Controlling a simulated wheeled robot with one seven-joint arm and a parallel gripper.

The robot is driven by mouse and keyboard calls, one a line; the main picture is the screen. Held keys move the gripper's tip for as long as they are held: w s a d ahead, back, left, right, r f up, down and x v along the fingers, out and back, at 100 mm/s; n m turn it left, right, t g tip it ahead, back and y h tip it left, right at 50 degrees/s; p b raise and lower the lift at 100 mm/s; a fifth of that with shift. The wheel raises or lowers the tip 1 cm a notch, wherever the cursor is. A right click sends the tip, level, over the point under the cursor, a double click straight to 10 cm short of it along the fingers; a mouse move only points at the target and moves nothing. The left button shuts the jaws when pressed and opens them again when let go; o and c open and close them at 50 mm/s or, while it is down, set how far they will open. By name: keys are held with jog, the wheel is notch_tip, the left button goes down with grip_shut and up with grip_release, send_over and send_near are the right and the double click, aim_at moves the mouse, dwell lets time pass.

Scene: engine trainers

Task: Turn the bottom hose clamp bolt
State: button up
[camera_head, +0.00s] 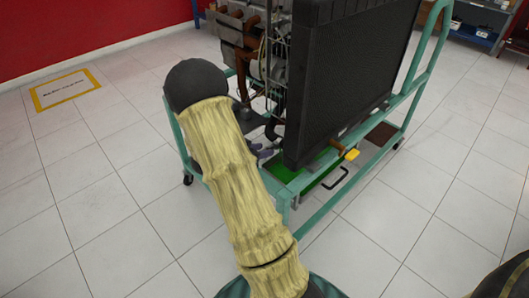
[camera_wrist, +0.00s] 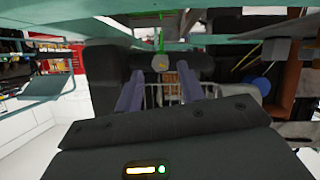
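My gripper (camera_wrist: 160,72) is open in the wrist view, its two purple-grey fingers apart. Between and just beyond the fingertips is a small round yellowish-grey piece (camera_wrist: 160,62) on a dark hose (camera_wrist: 195,66). It looks like the hose clamp bolt, but it is too small to be certain. I cannot tell whether the fingers touch it. In the head view, part of my gripper (camera_head: 264,150) shows low beside the black radiator (camera_head: 340,75). My arm hides most of the area around it, and the clamp cannot be made out there.
The teal engine stand frame (camera_head: 400,98) surrounds the work area, and its bars cross the top of the wrist view. The engine (camera_head: 240,35) is behind the radiator. A green tray (camera_head: 315,180) and a yellow-ended handle (camera_head: 351,154) are low at the front.

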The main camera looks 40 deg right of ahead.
jog(key=shift+x, duration=0.9)
grip_shut()
